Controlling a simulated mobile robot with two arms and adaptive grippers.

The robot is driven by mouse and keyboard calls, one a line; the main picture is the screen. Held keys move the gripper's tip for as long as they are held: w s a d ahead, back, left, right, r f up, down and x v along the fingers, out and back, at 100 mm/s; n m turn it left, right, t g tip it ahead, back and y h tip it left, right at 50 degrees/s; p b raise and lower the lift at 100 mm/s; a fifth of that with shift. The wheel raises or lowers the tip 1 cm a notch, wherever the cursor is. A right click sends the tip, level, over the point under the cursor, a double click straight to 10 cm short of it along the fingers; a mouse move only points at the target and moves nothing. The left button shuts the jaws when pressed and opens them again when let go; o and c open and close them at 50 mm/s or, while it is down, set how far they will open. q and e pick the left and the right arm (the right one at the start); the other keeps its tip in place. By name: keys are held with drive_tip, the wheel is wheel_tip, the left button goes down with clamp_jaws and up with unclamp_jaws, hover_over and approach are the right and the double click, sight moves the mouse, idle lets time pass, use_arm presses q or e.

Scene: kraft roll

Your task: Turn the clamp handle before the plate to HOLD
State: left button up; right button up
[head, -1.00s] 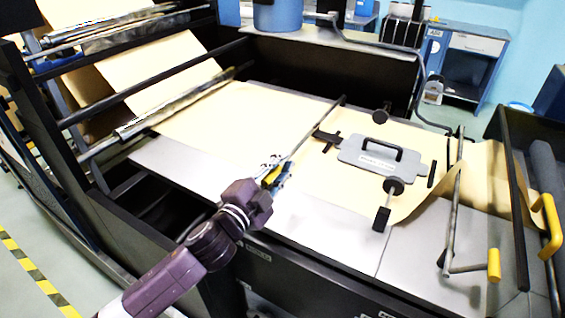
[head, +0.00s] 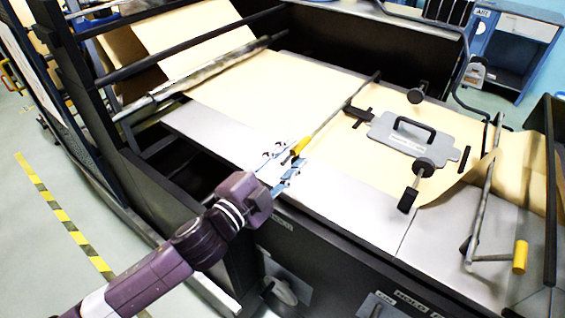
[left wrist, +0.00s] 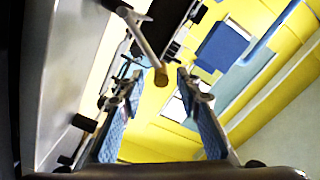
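A grey plate (head: 440,148) with a black handle lies on the brown paper in the head view. My left gripper (head: 280,165) is open and empty just short of this grip. In the left wrist view the yellow grip (left wrist: 161,78) shows between the open fingertips (left wrist: 158,85), with a gap on both sides. A HOLD label (head: 410,298) shows on the front panel at the bottom edge; the part beside it is cut off. I cannot tell which part is the clamp handle. My right gripper is out of view.
Black knobs (head: 424,167) stand around the plate. A bent bar with a yellow end (head: 520,256) is at the right. A grey handle (head: 283,291) sits low on the front panel. The bare metal deck (head: 335,205) before the paper is clear.

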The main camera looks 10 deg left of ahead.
use_arm(q)
drive_tip(key=shift+v, duration=1.55)
drive_tip(key=s+a+f+n+g+y, duration=0.35)
drive_tip(key=a+f+n, duration=0.2)
drive_tip(key=f, duration=0.25)
drive_tip(key=s+a+f+n+g+y, duration=0.2)
drive_tip(key=s+a+f+n+y, duration=0.35)
drive_tip(key=f, duration=0.25)
drive_tip(key=s+a+f+n+g, duration=0.25)
drive_tip(key=s+f, duration=0.25)
drive_tip(key=s, duration=0.4)
drive_tip(key=s+a+f+n+g, duration=0.15)
drive_tip(key=s+f+g, duration=0.25)
drive_tip(key=s, duration=0.4)
wheel_tip(320, 180, down, 26)
drive_tip(key=g+b, duration=0.1)
drive_tip(key=s+a+f+g+b, duration=0.1)
drive_tip(key=s+a+f, duration=0.1)
drive_tip(key=s+f, duration=1.6)
drive_tip(key=shift+s+a+f+g, duration=0.25)
drive_tip(key=shift+f+g, duration=0.05)
drive_tip(key=shift+f, duration=0.2)
